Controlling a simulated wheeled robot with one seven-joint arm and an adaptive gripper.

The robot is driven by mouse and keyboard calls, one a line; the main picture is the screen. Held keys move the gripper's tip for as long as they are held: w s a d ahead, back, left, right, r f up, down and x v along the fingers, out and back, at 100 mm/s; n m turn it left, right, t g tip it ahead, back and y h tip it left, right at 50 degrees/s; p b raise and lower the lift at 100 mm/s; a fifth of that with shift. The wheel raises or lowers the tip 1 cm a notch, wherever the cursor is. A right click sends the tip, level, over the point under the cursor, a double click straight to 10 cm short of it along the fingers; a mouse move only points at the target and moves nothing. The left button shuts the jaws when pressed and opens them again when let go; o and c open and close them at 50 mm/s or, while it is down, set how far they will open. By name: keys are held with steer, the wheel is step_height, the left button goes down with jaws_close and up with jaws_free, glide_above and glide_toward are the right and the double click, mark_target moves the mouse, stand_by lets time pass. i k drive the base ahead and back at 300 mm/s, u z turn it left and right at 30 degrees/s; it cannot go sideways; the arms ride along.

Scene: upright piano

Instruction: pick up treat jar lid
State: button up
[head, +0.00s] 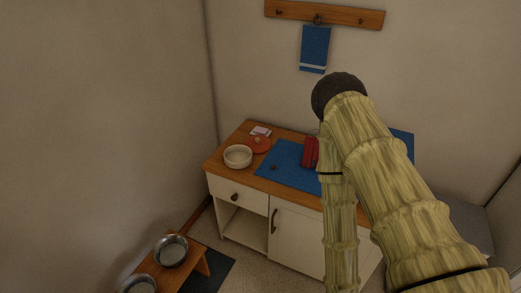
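An orange-red round lid (262,147) with a small pale knob lies on the wooden top of a white cabinet, near its back left corner. It looks like the treat jar lid. A cream round open jar or bowl (238,163) stands just left of and in front of it, close to its edge; I cannot tell if they touch. My bamboo-textured arm fills the right half of the head view and bends at a dark joint. My gripper is not in view.
A blue mat (275,168) covers the middle of the cabinet top (222,155), with a red object (310,152) on it beside my arm. A pink-and-white item (260,131) lies behind the lid. A low wooden stand with metal bowls (171,251) is at lower left.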

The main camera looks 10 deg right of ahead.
mark_target(258, 143)
steer(key=z, duration=1.5)
steer(key=i, duration=0.95)
steer(key=u, duration=1.9)
